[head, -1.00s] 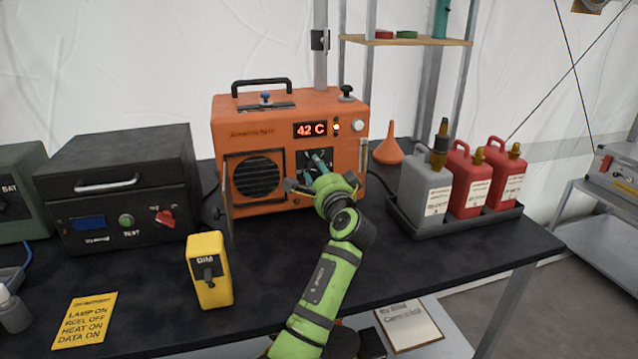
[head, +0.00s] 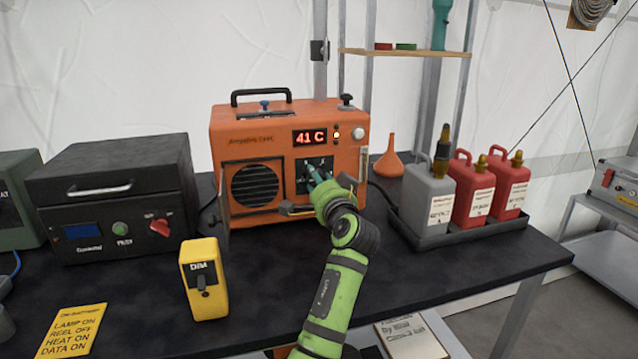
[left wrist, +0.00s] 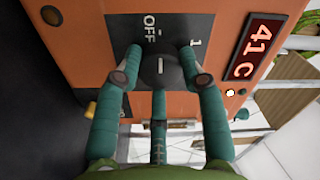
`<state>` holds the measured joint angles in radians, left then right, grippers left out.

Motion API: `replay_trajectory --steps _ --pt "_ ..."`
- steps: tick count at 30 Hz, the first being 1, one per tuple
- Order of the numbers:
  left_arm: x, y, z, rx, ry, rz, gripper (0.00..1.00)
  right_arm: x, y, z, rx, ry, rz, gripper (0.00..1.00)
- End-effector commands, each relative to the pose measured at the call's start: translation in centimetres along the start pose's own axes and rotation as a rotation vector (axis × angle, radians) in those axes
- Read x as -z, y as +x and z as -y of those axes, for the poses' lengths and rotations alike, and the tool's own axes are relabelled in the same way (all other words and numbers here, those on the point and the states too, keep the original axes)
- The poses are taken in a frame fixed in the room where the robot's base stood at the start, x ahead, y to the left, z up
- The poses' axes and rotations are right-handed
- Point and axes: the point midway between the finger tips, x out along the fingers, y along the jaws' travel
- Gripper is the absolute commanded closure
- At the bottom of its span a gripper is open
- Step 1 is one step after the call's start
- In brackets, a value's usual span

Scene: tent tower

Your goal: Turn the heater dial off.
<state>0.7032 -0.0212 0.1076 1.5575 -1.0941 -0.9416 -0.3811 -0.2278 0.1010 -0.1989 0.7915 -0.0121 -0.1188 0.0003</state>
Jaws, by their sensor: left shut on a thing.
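The orange heater (head: 235,137) stands on the black table, its red display (head: 310,137) reading 41 C. Its dark dial (left wrist: 159,72) sits on a black plate (left wrist: 168,22) in the left wrist view. A white mark on the dial runs up and down the picture, with the word OFF (left wrist: 150,29) above it and a 1 to the right. My left gripper (head: 314,171) is at the heater's front. In the head view the arm and fingers largely hide the dial. My right gripper is not in view.
An open heater door (head: 222,205) stands out at the lower left. A yellow DIM box (head: 205,280) and a dark case (head: 118,190) are to the left. Grey and red jugs (head: 474,193) stand in a tray to the right. A yellow card (head: 75,330) lies at the front left.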

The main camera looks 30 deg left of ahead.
Motion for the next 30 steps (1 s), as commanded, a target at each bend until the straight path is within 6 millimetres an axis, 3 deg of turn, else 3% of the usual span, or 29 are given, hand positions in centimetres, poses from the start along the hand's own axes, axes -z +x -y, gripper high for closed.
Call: replay_trajectory --steps 6,7,8,20,23,30 --pt "-0.2 0.1 0.1 0.0 -0.003 0.005 0.92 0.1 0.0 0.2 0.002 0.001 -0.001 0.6" --pt "-0.2 0.1 0.1 0.0 -0.003 0.005 0.48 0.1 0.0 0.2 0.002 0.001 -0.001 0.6" --pt "-0.2 0.1 0.0 0.0 -0.003 0.005 0.36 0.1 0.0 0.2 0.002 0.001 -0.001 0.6" --pt "0.0 -0.4 -0.1 -0.001 0.0 0.001 0.36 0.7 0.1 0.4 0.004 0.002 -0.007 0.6" --pt "0.0 -1.5 -0.2 -0.002 -0.001 -0.001 0.36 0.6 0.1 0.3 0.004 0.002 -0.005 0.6" --pt "-0.1 -6.5 -0.1 -0.004 -0.004 0.001 0.36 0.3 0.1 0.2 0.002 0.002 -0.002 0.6"
